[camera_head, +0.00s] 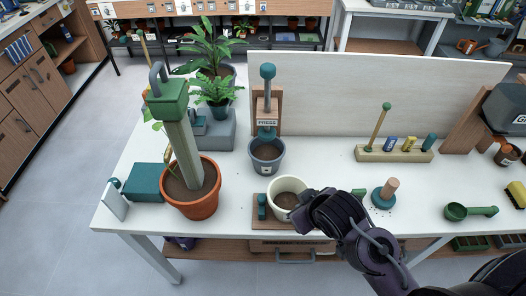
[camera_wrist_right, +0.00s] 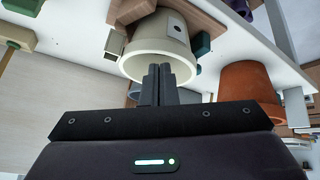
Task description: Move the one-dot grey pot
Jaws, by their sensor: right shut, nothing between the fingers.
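A dark grey pot (camera_head: 266,158) with soil and a small pale label stands under the press (camera_head: 267,118); its dot count is too small to read. A cream pot (camera_head: 287,184) with soil stands on a small wooden stand (camera_head: 268,222) in front of it. The cream pot (camera_wrist_right: 158,50) also shows large in the right wrist view, with a dark dot on its label. My right gripper (camera_wrist_right: 159,70) is shut and empty, its fingertips at the cream pot's rim; I cannot tell whether they touch. My left gripper is not in view.
A terracotta pot (camera_head: 204,207) holding a tall green-topped post stands left of the cream pot. A teal box (camera_head: 147,182) is at the left edge. A teal stamp-like tool (camera_head: 383,196), a wooden block with pegs (camera_head: 394,155) and a green scoop (camera_head: 470,211) stand right.

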